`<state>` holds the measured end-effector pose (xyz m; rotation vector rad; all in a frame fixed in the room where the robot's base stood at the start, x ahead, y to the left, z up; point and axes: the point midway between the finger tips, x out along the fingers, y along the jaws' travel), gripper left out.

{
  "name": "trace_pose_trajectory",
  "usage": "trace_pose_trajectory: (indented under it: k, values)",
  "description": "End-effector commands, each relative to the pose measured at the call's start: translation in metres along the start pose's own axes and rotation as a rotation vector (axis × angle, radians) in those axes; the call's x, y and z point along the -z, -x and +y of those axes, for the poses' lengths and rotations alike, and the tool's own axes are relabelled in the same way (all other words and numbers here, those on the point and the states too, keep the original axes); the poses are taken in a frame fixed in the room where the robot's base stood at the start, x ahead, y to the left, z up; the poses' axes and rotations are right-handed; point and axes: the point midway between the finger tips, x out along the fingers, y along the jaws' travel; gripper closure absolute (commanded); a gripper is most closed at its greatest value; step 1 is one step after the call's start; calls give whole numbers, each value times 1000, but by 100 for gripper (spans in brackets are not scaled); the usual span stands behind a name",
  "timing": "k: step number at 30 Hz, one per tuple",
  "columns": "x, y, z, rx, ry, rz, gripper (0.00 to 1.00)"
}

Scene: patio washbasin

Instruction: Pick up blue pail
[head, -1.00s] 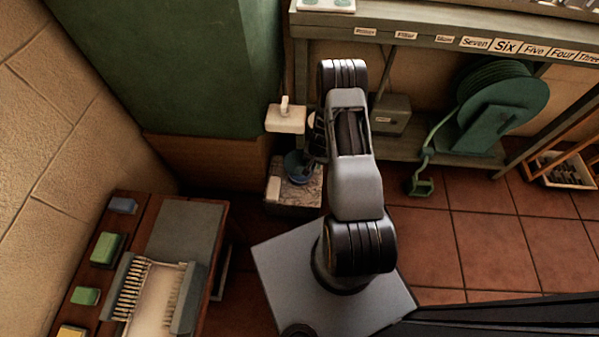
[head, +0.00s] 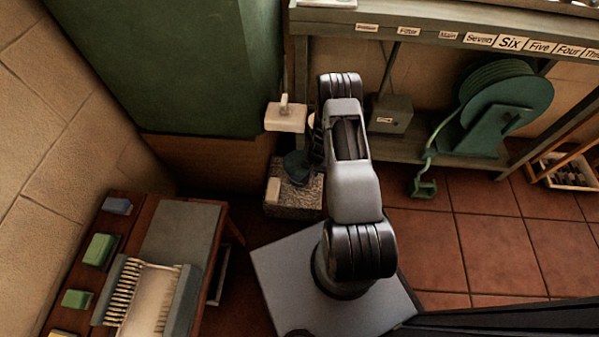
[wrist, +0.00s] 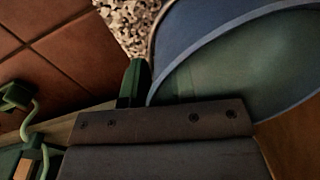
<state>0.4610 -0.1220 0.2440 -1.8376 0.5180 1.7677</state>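The blue pail (head: 296,167) stands on a speckled stone block (head: 290,200), partly covered by my arm in the head view. In the wrist view the pail (wrist: 215,35) fills the upper right, very close, with its curved blue rim crossing the picture. My gripper (wrist: 150,85) is right at the pail's rim. One green-dark finger shows beside the pail's left edge; the other finger is not clearly visible. The finger gap is hidden, so I cannot tell whether the fingers close on the rim. In the head view the gripper is mostly hidden behind my arm.
A white dispenser-like block (head: 285,116) sits just above the pail. A green cabinet (head: 170,70) is behind left. A bench (head: 440,150) with a hose reel (head: 505,100) stands right. A wooden table (head: 225,215) with brushes and sponges is at left.

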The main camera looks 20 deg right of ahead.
Motion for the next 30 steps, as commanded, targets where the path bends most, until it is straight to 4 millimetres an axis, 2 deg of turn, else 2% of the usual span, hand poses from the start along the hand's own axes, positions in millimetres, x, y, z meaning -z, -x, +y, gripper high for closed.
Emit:
trace_pose_trajectory:
  k: [1, 7, 30]
  values:
    - [0, 0, 0, 0, 0, 0, 81]
    - [0, 0, 0, 0, 0, 0, 100]
    - [-1, -1, 2, -2, -1, -3, 100]
